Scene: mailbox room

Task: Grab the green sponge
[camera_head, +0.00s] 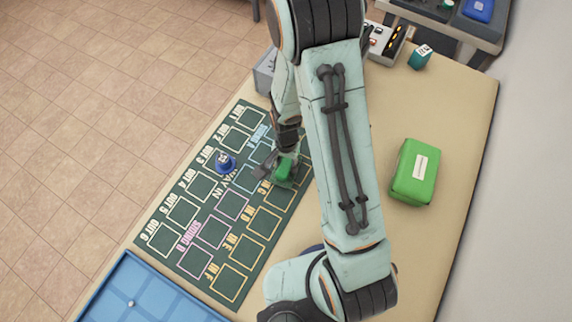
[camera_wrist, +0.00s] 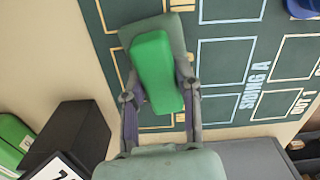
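The green sponge (camera_head: 285,167) is a small bright green block over the dark green marked board, at my gripper (camera_head: 275,170). In the wrist view the sponge (camera_wrist: 155,72) lies lengthwise between the finger links of my gripper (camera_wrist: 160,90). A grey-green slab shows behind the sponge; I cannot tell whether it is part of the sponge or a fingertip. The fingertips are largely hidden, so I cannot tell whether they press on the sponge. Whether the sponge touches the board is also unclear.
A blue piece (camera_head: 225,162) stands on the board (camera_head: 170,215), left of my gripper. A larger green box with a white label (camera_head: 415,172) lies on the table at right. A teal cube (camera_head: 420,57) sits at the back. A blue tray (camera_head: 145,295) is at front left.

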